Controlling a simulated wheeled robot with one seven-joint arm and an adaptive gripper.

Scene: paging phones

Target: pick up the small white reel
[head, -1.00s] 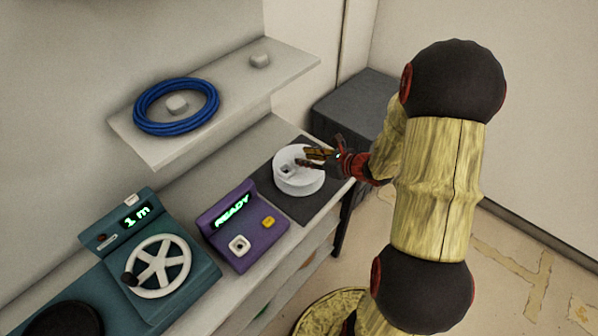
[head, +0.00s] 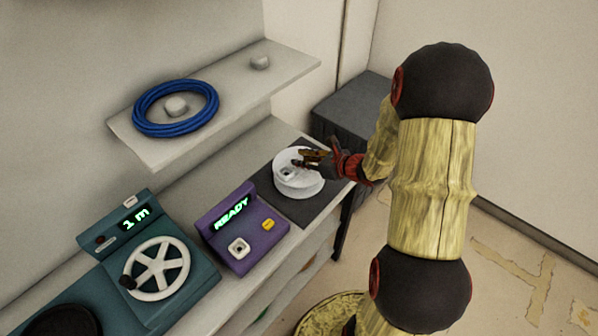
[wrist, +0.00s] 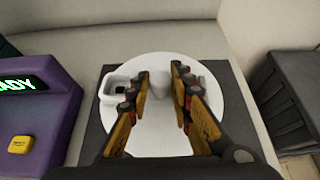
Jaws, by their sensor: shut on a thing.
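The small white reel (head: 298,186) sits on a dark mat at the right end of the bench. In the wrist view its round white face (wrist: 160,138) fills the middle. My gripper (head: 303,159) reaches over the reel from the right. In the wrist view, the fingers (wrist: 157,78) stand on both sides of the reel's raised white middle and are shut on it. The fingers hide part of the reel. No gap between the reel and the mat can be made out.
A purple box reading READY (head: 240,228) stands close left of the mat (head: 312,205). Further left is a teal machine (head: 190,290) with a white handwheel. A shelf (head: 225,93) above holds a blue coil (head: 140,118). A dark grey cabinet (head: 350,105) stands behind.

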